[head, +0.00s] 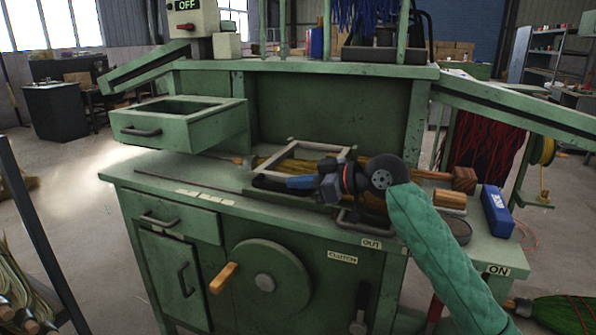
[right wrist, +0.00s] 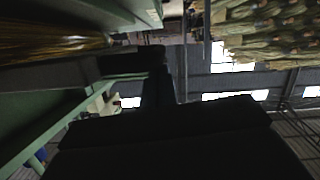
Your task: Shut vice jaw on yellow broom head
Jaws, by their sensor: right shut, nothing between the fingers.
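The yellow broom head (head: 262,161) lies on the green bench, its straw partly covered by a pale metal vice frame (head: 292,150) and by my right arm. More straw shows under my wrist. Yellow straw (right wrist: 55,40) also shows at upper left in the right wrist view. My right gripper (head: 268,183) is shut and empty, low over the bench at the front left of the vice frame. Dark gripper parts fill the lower right wrist view. Whether the fingers touch the frame, and how closely the jaw meets the straw, I cannot tell. My left gripper is out of view.
A green drawer (head: 180,122) stands open at the back left. A crank wheel (head: 265,281) with a wooden knob is on the bench front. A blue box (head: 497,211) and a wooden grip (head: 450,199) lie at the right. The bench's left front is mostly clear.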

